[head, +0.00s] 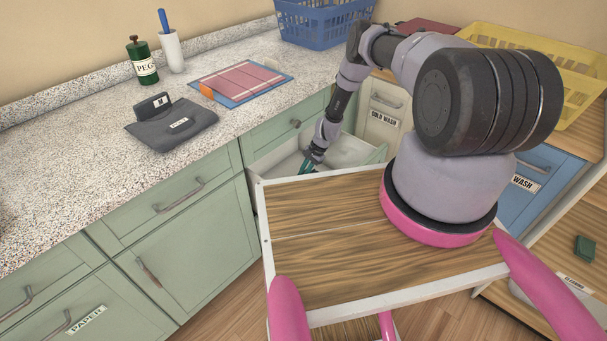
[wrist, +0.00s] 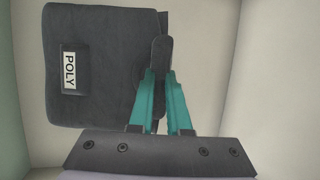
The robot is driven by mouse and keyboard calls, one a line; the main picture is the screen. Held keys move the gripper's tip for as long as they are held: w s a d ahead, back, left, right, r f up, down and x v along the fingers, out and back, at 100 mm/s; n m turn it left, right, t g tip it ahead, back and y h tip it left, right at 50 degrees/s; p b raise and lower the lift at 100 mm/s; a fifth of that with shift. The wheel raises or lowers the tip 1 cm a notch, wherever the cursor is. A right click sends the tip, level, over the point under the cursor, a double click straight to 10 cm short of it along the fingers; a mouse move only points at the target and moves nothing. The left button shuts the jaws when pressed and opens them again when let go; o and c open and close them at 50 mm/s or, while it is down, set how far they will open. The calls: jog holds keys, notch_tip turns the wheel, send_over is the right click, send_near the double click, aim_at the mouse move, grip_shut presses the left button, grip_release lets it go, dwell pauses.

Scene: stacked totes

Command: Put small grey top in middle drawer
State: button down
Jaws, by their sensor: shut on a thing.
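A dark grey folded top (wrist: 100,70) with a white POLY label shows in the wrist view, inside pale drawer walls. My gripper (wrist: 161,78) has its teal fingers closed on the top's right edge. In the head view my gripper (head: 311,162) reaches down into the open drawer (head: 272,165) in the green cabinet; the held top cannot be made out there. Whether the top touches the drawer floor I cannot tell. Another dark grey folded garment (head: 172,128) lies on the counter, with a label and an upright size tag that appears to read M.
Blue (head: 320,22) and yellow (head: 520,60) baskets stand behind. My wood-topped base is close to the open drawer.

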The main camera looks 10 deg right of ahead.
jog(key=shift+f, duration=0.1)
jog(key=c, duration=0.9)
grip_release()
jog(key=v, duration=1.2)
